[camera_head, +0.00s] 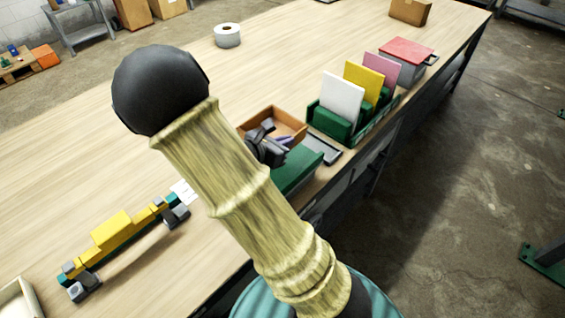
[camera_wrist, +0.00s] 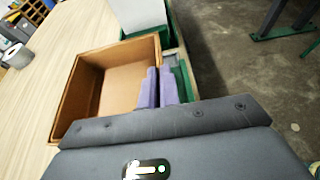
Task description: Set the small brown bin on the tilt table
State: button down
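The small brown bin (camera_head: 288,118) is an open, empty-looking box at the middle of the bench, partly hidden behind my arm and gripper in the head view. In the wrist view the bin (camera_wrist: 88,90) fills the left centre, its open top facing the camera. My gripper (camera_head: 283,141) is at the bin's near side. Its two purple fingers (camera_wrist: 159,88) are close together at the bin's right wall, one inside and one outside, pinching it. A green sloped piece (camera_head: 298,172), apparently the tilt table, lies just in front of the bin, partly hidden by my arm.
A green rack (camera_head: 366,121) with white, yellow and pink panels stands right of the bin, close by. Beyond it is a red-lidded grey box (camera_head: 405,65). A yellow jointed object (camera_head: 112,232) lies at left, and a tape roll (camera_head: 228,35) behind. The bench's left middle is clear.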

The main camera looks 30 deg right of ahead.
jog(key=shift+f, duration=2.25)
jog(key=shift+f, duration=2.1)
jog(key=shift+f, duration=0.1)
jog(key=shift+w+f, duration=0.1)
jog(key=c, duration=1.6)
grip_release()
jog(key=shift+a, duration=0.1)
jog(key=shift+c, duration=0.2)
